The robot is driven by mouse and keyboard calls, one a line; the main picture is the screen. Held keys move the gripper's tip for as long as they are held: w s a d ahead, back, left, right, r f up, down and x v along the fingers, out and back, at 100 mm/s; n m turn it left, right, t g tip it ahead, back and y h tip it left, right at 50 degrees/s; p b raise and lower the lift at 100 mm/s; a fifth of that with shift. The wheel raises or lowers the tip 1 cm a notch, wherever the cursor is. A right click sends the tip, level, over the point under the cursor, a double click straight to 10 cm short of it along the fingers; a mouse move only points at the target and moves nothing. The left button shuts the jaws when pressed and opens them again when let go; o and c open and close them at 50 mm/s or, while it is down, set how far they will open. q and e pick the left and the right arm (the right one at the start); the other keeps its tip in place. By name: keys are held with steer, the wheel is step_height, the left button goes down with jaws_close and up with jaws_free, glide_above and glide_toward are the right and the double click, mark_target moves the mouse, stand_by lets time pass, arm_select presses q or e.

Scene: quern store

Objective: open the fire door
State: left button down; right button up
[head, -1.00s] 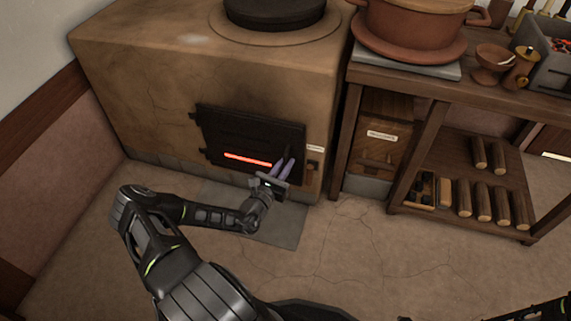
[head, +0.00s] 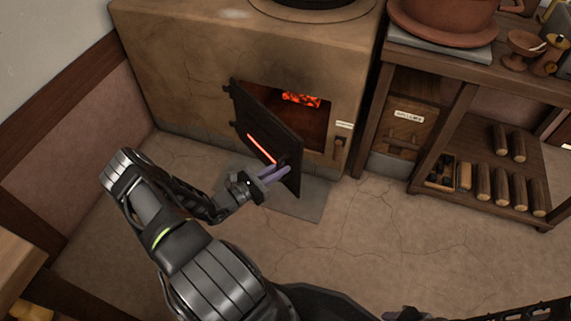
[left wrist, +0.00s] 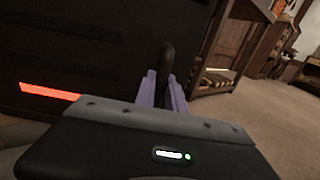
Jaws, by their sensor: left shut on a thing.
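The fire door (head: 262,128) is a black metal plate with a glowing red slot, hinged at its left on the clay stove (head: 200,70). It stands partly open, swung out towards me. Behind it the firebox opening shows glowing embers (head: 301,100). My left gripper (head: 282,174), with purple fingers, is shut on the door's handle near its free right edge. In the left wrist view the dark handle (left wrist: 167,58) stands between the purple fingers, and the door face (left wrist: 85,50) fills the left.
A wooden bench (head: 445,62) with pots on top and logs (head: 500,187) on its lower shelf stands right of the stove. A grey floor plate (head: 312,200) lies below the door. The cracked floor in front is mostly clear.

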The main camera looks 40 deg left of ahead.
arm_select(q)
steer(key=shift+v, duration=1.1)
steer(key=c, duration=1.4)
jaws_free()
steer(key=shift+a, duration=0.1)
steer(key=p+v, duration=0.2)
steer(key=v, duration=0.5)
steer(key=shift+s, duration=0.35)
steer(key=shift+a, duration=0.1)
